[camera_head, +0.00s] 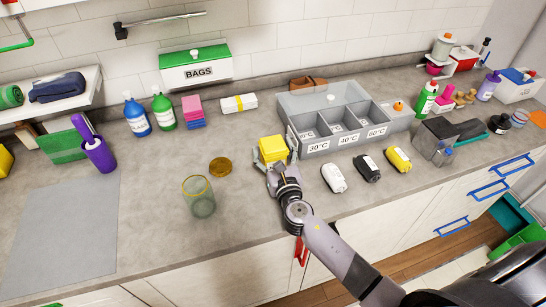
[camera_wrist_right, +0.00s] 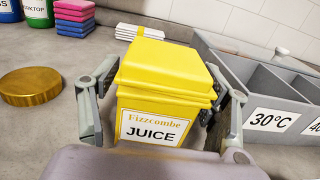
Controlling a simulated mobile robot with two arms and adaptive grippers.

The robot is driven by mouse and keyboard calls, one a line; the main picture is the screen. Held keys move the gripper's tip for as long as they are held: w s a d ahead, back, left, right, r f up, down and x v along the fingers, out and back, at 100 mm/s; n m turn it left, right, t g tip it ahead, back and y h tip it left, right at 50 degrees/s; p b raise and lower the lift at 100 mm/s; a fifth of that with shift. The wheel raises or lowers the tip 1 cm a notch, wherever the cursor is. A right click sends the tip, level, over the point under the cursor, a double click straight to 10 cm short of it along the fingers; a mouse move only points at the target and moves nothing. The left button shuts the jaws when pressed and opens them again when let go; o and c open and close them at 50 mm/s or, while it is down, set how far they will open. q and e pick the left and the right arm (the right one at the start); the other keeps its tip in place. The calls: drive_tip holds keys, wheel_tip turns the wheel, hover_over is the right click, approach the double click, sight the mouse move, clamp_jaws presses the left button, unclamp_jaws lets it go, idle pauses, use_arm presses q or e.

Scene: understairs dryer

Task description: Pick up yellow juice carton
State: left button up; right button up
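The yellow juice carton (camera_head: 272,148) stands on the grey counter, left of the grey sorting bin. In the right wrist view the carton (camera_wrist_right: 165,85) shows its label, "Fizzcombe JUICE", facing the camera. My right gripper (camera_head: 274,160) is at the carton from the front. In the wrist view the right gripper's fingers (camera_wrist_right: 160,105) are spread on both sides of the carton, the left one close along its side and the right one by its right side. Whether either finger touches it is unclear. My left gripper is not in view.
The grey three-part bin (camera_head: 345,143) marked 30, 40 and 60 °C stands close to the right of the carton. A gold lid (camera_head: 220,166) and glass jar (camera_head: 198,197) are to the left. Several small bundles (camera_head: 333,178) lie in front of the bin. Blue and pink sponges (camera_head: 193,112) are behind.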

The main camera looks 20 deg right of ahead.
drive_tip(key=c, duration=1)
